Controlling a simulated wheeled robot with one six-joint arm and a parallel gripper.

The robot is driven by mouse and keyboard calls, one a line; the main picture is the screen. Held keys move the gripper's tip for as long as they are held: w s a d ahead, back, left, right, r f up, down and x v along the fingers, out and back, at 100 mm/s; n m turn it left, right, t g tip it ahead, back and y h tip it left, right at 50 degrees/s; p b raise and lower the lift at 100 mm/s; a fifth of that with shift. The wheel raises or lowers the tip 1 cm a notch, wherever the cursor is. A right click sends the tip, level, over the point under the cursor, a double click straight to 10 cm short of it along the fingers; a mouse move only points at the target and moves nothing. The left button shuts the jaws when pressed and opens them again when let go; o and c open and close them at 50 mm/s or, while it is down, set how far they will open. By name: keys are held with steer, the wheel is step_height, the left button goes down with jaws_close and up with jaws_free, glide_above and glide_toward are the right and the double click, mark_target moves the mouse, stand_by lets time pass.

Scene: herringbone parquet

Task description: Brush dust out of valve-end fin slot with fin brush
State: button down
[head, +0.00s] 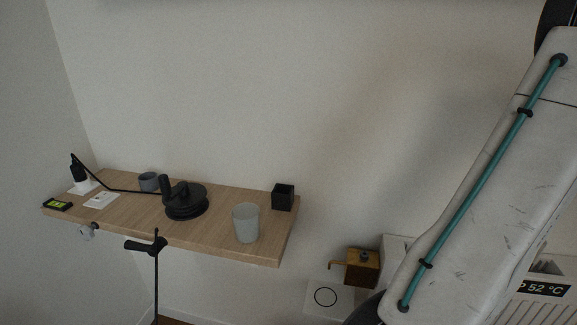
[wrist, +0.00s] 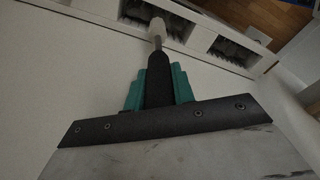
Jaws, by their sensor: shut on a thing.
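In the wrist view my gripper (wrist: 158,88) has its two teal fingers shut on the black handle of the fin brush (wrist: 159,72). The brush points away from me, and its pale far end lies by the radiator top (wrist: 203,39), near the gap between two fin slots. One slot (wrist: 138,11) is up and left of the brush end, another (wrist: 236,50) is to its right. Both hold dark grey, fuzzy-looking material. I cannot tell whether the bristles touch anything. In the head view my arm hides most of the radiator, and the gripper is out of sight.
A wooden box with a crank (head: 362,266) stands left of my arm. A wall shelf (head: 215,242) holds a frosted cup (head: 246,223), a black holder (head: 283,197) and other items.

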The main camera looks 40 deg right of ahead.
steer(key=shift+f, duration=3.6)
steer(key=shift+r, duration=4.6)
steer(key=shift+r, duration=2)
